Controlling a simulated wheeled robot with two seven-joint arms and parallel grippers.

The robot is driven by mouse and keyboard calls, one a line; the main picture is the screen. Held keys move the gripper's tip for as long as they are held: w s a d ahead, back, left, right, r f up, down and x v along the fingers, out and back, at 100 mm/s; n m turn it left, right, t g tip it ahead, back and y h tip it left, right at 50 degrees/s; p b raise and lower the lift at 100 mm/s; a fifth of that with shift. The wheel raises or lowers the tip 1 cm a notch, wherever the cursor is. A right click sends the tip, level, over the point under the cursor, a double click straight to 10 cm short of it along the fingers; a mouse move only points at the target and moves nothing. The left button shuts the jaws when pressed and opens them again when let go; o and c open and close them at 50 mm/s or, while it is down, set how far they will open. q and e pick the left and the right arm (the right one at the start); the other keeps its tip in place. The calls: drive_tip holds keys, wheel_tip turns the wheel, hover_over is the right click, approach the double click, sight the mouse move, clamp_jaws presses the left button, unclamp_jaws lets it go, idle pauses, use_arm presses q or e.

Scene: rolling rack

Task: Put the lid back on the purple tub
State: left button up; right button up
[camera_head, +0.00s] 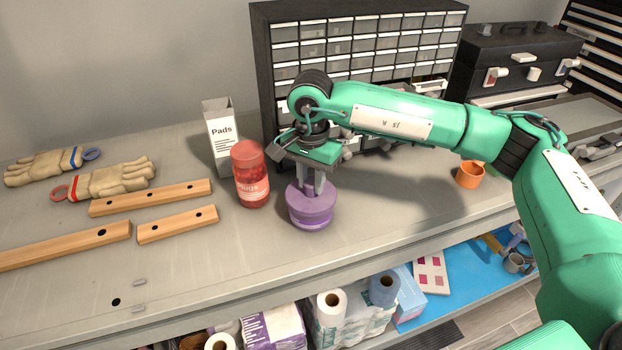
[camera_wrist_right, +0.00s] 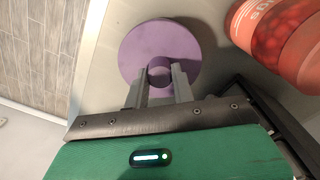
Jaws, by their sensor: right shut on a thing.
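The purple tub (camera_head: 312,219) stands upright on the grey bench top, beside a red jar. The purple lid (camera_head: 322,202) is at the top of the tub, level or nearly so; I cannot tell whether it rests fully on the rim. My right gripper (camera_head: 313,188) points down from above and is shut on the lid's knob. In the right wrist view the round lid (camera_wrist_right: 137,50) shows with its knob between the two fingertips (camera_wrist_right: 160,78), and it hides the tub below. My left gripper is not in view.
The red jar (camera_head: 250,178) stands close on the left, with the white Pads box (camera_head: 220,135) behind it. A drawer cabinet (camera_head: 262,60) is at the back. An orange cup (camera_head: 470,175) stands to the right. Wooden bars (camera_head: 150,197) and gloves (camera_head: 110,180) lie at left. The bench's front edge is near.

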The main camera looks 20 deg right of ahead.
drive_tip(key=shift+b, duration=0.45)
idle(0.4)
idle(0.3)
drive_tip(key=o, duration=1.5)
drive_tip(key=shift+r, duration=0.1)
drive_tip(key=shift+r+p, duration=0.95)
drive_tip(key=shift+r, duration=2.45)
